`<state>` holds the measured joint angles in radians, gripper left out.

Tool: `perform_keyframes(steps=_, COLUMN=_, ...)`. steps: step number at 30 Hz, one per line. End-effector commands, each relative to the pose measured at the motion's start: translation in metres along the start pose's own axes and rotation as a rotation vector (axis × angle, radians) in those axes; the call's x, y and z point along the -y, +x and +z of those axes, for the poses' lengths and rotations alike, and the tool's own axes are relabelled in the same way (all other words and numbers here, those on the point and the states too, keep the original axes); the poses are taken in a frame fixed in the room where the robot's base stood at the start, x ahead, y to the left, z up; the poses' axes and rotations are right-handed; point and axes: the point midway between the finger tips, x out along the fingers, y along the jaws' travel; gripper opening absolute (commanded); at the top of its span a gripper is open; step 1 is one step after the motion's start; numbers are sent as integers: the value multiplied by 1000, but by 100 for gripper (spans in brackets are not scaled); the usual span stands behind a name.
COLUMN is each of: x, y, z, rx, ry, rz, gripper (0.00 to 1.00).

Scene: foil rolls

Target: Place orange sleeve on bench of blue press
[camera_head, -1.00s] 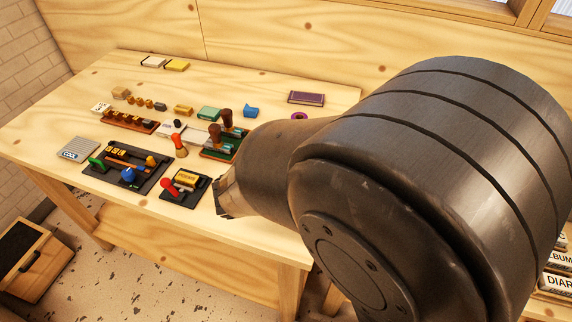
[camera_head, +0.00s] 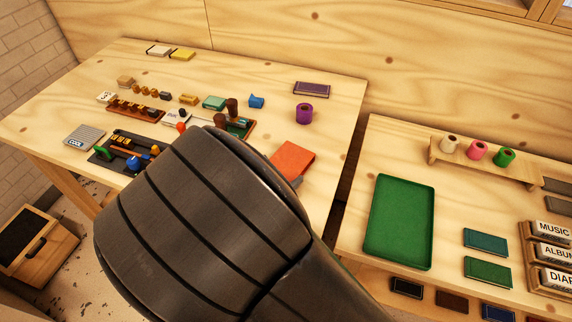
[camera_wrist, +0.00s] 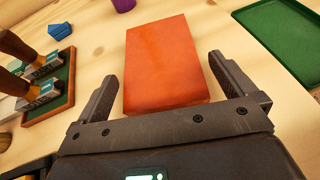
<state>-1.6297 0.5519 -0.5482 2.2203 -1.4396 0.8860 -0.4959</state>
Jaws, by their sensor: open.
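The orange sleeve (camera_head: 294,159) lies flat near the right edge of the left table. In the wrist view the orange sleeve (camera_wrist: 165,62) is a plain rectangular block. My gripper (camera_wrist: 162,68) is open, one finger on each side of the sleeve's near end in the picture, with gaps on both sides. I cannot tell its height above the table. In the head view my arm hides the gripper. No blue press is clearly identifiable; a blue item (camera_head: 133,163) stands on a dark tray, and a small blue piece (camera_head: 256,101) lies farther back.
Wooden-handled stamps on a green-lined tray (camera_wrist: 63,95) stand left of the gripper. A purple roll (camera_head: 304,114) stands behind the sleeve. A green tray (camera_head: 399,252) lies on the right table, across a gap. My arm covers the left table's front.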

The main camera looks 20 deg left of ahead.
Motion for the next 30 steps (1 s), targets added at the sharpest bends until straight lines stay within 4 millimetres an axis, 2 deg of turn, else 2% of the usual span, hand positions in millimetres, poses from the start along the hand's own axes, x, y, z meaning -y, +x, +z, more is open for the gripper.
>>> perform_keyframes(steps=3, x=-1, y=20, z=3, rx=2, ry=-1, rz=-3, gripper=100)
perform_keyframes(steps=7, x=-2, y=36, z=3, rx=2, ry=0, rz=-3, gripper=100)
perform_keyframes(steps=17, x=-2, y=43, z=3, rx=0, ry=0, rz=-1, gripper=99)
perform_keyframes(steps=30, x=-2, y=42, z=3, rx=0, ry=1, rz=-1, gripper=63)
